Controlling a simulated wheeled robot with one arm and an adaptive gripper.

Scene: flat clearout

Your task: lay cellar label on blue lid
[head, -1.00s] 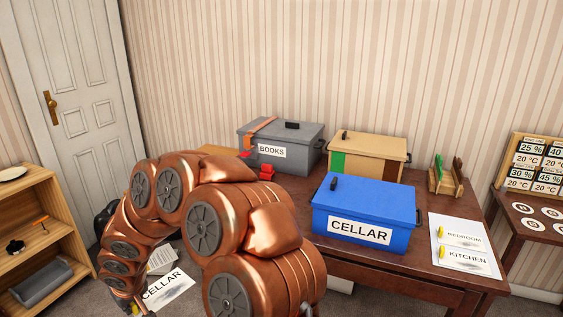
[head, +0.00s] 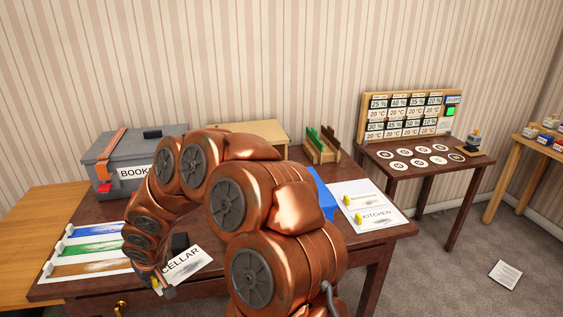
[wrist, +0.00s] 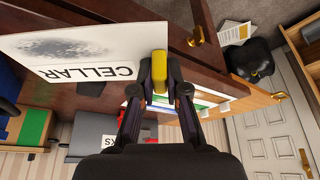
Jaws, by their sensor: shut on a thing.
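My gripper (head: 157,284) is shut on the yellow tab of the CELLAR label (head: 184,264), a white card with black letters and a grey smudge. The wrist view shows the card (wrist: 90,50) sticking out to the left of my gripper (wrist: 160,82), in the air. In the head view it shows over the front of the brown desk. The blue box (head: 323,196) is mostly hidden behind my arm, with only a strip of blue showing. Its lid cannot be made out clearly. A bit of blue shows at the left edge of the wrist view.
A grey BOOKS box (head: 120,150) and a tan box (head: 262,129) stand at the desk's back. A sheet with blue, green and brown smears (head: 90,250) lies front left. A sheet with BEDROOM and KITCHEN labels (head: 372,222) lies right. A wooden rack (head: 321,150) stands behind.

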